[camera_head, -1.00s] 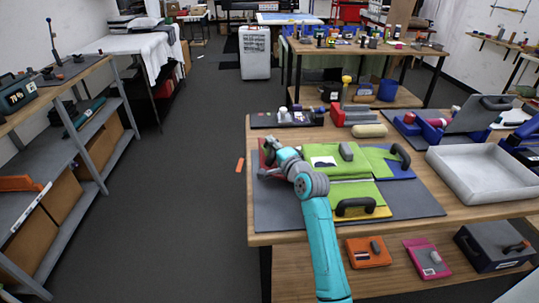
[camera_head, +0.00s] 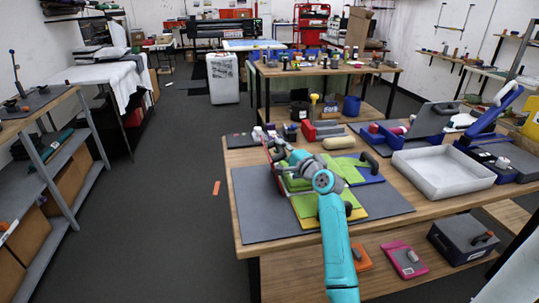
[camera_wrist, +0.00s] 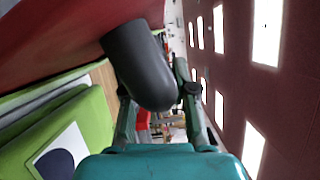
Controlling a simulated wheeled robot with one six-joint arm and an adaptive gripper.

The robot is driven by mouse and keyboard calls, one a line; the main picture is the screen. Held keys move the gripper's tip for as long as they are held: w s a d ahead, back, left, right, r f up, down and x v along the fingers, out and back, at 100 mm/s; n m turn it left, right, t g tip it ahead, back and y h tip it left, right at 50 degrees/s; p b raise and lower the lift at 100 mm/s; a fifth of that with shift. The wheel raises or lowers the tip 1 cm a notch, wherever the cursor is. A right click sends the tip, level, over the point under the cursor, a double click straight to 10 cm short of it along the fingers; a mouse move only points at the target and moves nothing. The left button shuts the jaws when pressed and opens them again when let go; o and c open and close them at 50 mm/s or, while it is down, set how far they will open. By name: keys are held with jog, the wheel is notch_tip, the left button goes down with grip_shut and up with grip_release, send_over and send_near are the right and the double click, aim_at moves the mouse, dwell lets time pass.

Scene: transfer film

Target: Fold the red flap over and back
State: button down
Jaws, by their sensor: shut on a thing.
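The red flap fills the upper left of the wrist view (camera_wrist: 60,30). In the head view it shows as a thin red edge (camera_head: 272,158), stood up steeply at the left of the green panels. Its dark grey handle (camera_wrist: 140,65) sits between the fingers of my gripper (camera_wrist: 152,100). My gripper is shut on this handle; in the head view my gripper (camera_head: 278,150) is beside the raised flap, and its fingers are hard to make out. Green panels (camera_head: 344,170) lie beside it, partly hidden by my arm, with a yellow flap (camera_head: 357,214) and a blue flap (camera_head: 371,178) at their edges.
The grey mat (camera_head: 258,215) is bare at front left. A white tray (camera_head: 442,170) stands to the right. A tan roll (camera_head: 338,143) and a red block (camera_head: 322,130) are behind the panels.

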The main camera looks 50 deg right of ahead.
jog(key=shift+s+d, duration=0.35)
jog(key=shift+d, duration=0.2)
jog(key=c, duration=1.2)
grip_release()
jog(key=shift+s, duration=0.1)
jog(key=v, duration=1.1)
jog(key=shift+s, duration=0.4)
jog(key=shift+f, duration=0.1)
